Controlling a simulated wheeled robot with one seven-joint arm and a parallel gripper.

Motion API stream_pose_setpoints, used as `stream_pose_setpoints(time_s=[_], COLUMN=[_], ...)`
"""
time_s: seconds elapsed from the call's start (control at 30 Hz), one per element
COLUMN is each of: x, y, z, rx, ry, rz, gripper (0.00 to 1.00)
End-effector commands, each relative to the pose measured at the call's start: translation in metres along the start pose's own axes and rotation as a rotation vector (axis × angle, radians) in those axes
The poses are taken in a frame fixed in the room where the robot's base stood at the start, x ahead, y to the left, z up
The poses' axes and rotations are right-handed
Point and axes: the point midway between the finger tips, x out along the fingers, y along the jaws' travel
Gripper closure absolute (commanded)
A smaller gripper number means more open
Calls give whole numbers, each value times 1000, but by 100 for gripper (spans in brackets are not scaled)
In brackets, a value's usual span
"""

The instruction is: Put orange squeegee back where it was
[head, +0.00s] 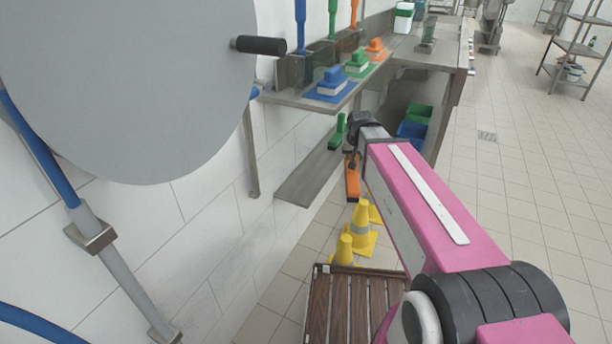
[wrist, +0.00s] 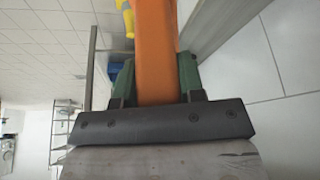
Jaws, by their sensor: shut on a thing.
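The orange squeegee (head: 352,182) is below the end of my arm in the head view, by the right edge of the lower metal shelf (head: 305,175). My gripper (head: 352,160) is shut on it. In the wrist view the orange squeegee (wrist: 157,45) runs between the two green fingers of my gripper (wrist: 157,75). A green squeegee (head: 338,131) lies farther back on the lower shelf. I cannot tell whether the orange squeegee touches the shelf; part of the gripper is hidden by the arm.
The upper shelf (head: 290,98) carries blue (head: 331,82), green (head: 358,63) and orange (head: 376,48) brushes. Yellow cones (head: 360,230) and a brown slatted rack (head: 345,305) stand below. A large grey disc (head: 130,90) fills the left. Open floor lies right.

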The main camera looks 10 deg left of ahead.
Motion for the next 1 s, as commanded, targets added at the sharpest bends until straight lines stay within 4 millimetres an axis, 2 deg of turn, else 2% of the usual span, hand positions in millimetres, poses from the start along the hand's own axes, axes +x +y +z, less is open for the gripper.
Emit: stream_pose_setpoints(time_s=[0.8, 0.87, 1.0], x=[28, 30, 48], y=[-170, -181, -176], z=[-68, -72, -59], rx=[-2, -2, 0], ry=[1, 2, 0], rz=[-1, -1, 0], gripper=[97, 97, 97])
